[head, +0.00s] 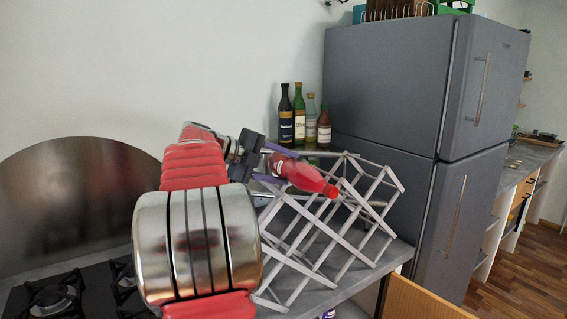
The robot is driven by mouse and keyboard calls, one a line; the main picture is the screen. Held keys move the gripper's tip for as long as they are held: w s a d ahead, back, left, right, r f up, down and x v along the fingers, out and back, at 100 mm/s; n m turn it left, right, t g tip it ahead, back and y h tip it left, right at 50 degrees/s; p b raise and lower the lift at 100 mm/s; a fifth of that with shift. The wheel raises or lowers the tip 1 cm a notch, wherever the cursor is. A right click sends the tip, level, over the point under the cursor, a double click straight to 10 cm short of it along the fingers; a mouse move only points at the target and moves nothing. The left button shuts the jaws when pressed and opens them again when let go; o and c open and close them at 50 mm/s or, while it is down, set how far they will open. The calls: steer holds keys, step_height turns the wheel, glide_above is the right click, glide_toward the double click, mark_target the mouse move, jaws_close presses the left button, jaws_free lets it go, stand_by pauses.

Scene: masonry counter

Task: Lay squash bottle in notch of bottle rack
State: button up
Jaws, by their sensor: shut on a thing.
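The squash bottle (304,177) is red with a red cap. It lies nearly on its side above the bottle rack, its cap end pointing to the right and slightly down. My gripper (268,165) is shut on the bottle near its left end. The bottle rack (318,235) is a pale grey lattice of crossed bars standing on the counter. The bottle overlaps the rack's upper bars in the head view, and I cannot tell whether it touches them. My arm hides the rack's left part.
Several dark and clear bottles (298,118) stand at the back of the counter (392,258), behind the rack. A grey fridge (390,95) stands to the right. A hob (62,292) is at the lower left. An orange-brown wooden panel (415,300) is at the lower right.

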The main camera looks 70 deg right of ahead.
mark_target(281, 176)
steer(key=shift+f, duration=1.35)
steer(key=o, duration=1.8)
steer(key=shift+f, duration=0.1)
steer(key=shift+f, duration=0.1)
steer(key=v, duration=1.3)
steer(key=shift+w+a, duration=0.2)
steer(key=shift+a, duration=0.1)
steer(key=shift+w+r, duration=0.1)
steer(key=shift+r, duration=0.15)
